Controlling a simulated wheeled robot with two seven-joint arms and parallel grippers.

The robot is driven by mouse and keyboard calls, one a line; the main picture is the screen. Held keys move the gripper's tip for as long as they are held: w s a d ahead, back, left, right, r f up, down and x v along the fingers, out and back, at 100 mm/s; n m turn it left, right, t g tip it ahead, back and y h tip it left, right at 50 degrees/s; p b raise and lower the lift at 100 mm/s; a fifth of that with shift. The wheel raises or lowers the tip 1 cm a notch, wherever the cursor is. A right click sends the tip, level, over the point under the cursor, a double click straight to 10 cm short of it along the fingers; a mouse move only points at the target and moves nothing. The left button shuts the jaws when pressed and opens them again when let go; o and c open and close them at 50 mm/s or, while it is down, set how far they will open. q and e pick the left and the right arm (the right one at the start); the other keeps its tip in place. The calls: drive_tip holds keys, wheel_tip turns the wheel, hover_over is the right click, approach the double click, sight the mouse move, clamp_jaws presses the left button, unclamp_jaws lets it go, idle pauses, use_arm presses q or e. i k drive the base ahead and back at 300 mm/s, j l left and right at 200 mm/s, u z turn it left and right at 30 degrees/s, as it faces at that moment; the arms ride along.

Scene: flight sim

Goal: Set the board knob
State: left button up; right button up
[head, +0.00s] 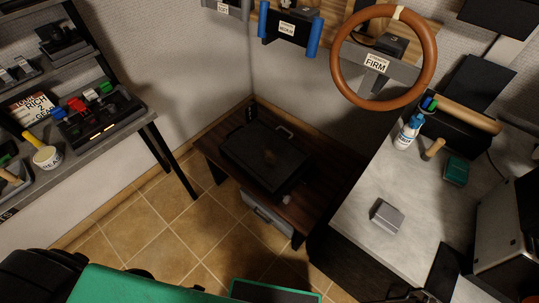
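A black board (78,130) with several coloured knobs or levers in red, blue, green and white lies on the left shelf. Which of these is the board knob, and how it is set, is too small to tell. A flat black case (262,155) lies on the low dark wood table; I cannot make out a knob on it. Neither gripper can be made out in the head view.
A grey counter (365,215) on the right holds a small grey box (387,216), a blue-and-white bottle (408,132) and a green box (456,170). An orange steering wheel (336,83) hangs on the back wall. The tiled floor (165,230) is clear between shelf and table.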

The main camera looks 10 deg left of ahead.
sight(287, 199)
drive_tip(key=z, duration=0.6)
drive_tip(key=k+j+z, duration=0.1)
drive_tip(key=z, duration=0.25)
drive_tip(key=k+j+z, duration=0.1)
drive_tip(key=z, duration=0.25)
drive_tip(key=k+j+z, duration=0.15)
drive_tip(key=z, duration=0.2)
